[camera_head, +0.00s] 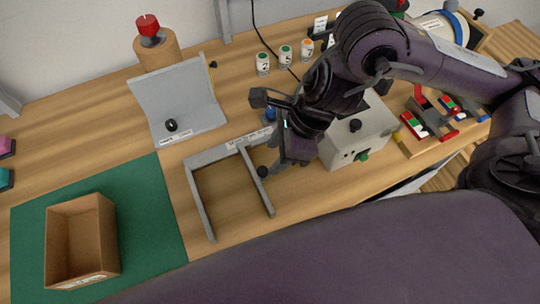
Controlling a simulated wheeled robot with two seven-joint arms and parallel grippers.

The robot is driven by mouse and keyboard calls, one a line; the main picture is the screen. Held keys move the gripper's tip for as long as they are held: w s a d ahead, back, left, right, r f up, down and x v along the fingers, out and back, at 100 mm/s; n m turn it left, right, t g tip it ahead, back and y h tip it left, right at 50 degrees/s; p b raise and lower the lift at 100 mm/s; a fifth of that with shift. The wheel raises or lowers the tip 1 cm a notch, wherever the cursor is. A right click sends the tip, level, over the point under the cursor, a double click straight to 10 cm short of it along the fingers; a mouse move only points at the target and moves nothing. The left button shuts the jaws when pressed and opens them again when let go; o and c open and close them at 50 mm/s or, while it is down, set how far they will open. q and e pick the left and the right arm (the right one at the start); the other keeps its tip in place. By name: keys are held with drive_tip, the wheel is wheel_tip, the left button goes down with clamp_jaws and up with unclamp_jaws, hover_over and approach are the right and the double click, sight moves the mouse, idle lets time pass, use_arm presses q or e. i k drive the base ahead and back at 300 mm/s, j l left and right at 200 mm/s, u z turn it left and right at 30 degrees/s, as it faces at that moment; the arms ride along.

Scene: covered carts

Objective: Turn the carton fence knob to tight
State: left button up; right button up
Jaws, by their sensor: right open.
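A grey three-sided frame (197,198), which looks like the carton fence, lies on the wooden table with a white label strip along its back. A dark round knob (263,172) sits at the outer side of its right-hand bar. My right gripper (270,128) is open above the frame's back right corner, behind the knob and apart from it, with its fingers spread. Its jaws look empty. Any tight or loose marking is too small to read. My left gripper is not in view.
An open brown carton (112,243) stands on a green mat (150,200) at the left. A grey bent stand (182,95) is behind the frame. A grey box (345,150) with knobs stands close right of my gripper. Several small jars (263,64) are at the back.

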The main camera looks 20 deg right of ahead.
sight(271, 111)
drive_tip(key=k, duration=1.5)
